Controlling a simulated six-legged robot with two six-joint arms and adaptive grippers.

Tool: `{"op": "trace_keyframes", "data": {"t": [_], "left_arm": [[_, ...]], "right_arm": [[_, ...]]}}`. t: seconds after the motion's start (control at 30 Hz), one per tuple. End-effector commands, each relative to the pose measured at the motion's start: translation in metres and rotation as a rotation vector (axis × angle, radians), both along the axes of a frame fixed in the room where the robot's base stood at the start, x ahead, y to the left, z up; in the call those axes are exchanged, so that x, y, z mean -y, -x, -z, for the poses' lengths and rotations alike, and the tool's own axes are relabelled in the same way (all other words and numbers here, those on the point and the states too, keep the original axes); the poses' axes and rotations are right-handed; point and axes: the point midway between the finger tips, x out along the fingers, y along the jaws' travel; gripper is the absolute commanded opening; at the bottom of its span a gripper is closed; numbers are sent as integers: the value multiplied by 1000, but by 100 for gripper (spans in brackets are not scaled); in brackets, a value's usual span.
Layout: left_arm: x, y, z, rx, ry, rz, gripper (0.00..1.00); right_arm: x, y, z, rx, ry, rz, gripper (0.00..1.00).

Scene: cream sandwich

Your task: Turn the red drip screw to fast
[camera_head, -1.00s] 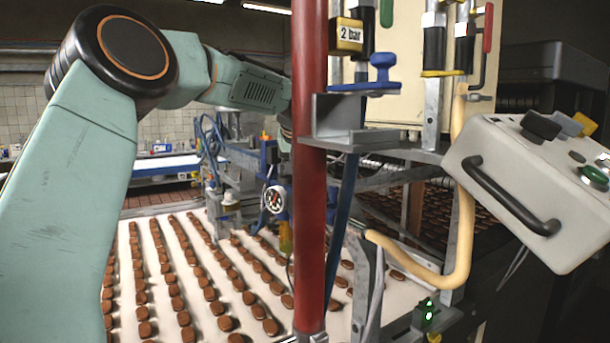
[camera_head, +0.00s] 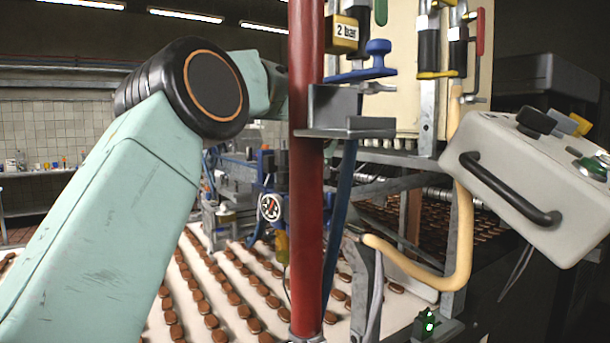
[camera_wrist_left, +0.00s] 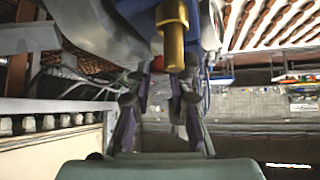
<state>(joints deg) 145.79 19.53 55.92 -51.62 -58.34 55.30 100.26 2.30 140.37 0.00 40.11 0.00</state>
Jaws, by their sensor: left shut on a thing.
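My left gripper (camera_wrist_left: 160,85) shows in the left wrist view, its two dark fingers close together below a brass cylinder (camera_wrist_left: 173,38). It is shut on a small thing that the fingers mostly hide. A little red (camera_wrist_left: 135,76) shows beside the fingertips, which looks like the red drip screw; its setting cannot be read. In the head view my left arm comes in from the left, and its wrist and gripper are hidden behind the red column. My right gripper is not in view.
The red column (camera_head: 306,190) stands upright in front of my forearm. A grey bracket (camera_head: 350,133), a pressure gauge (camera_head: 270,207) and a control box (camera_head: 535,185) stand around it. Rows of brown biscuits lie on the white belt (camera_head: 219,270) below.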

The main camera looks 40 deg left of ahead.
Motion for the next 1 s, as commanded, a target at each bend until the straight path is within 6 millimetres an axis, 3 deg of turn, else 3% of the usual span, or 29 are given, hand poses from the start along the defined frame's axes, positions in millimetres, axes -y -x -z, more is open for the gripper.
{"op": "trace_keyframes", "data": {"t": [0.27, 0.3, 0.53, 1.0], "left_arm": [[1, 0, -1, 1, 1, 0, 0], [1, 0, -1, 1, 1, 0, 23], [0, 0, -1, 1, 0, 1, 42], [-1, 2, -1, 2, 4, 71, 43]], "right_arm": [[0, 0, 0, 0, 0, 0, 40], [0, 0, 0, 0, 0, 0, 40], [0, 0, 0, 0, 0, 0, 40], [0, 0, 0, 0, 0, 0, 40]]}}
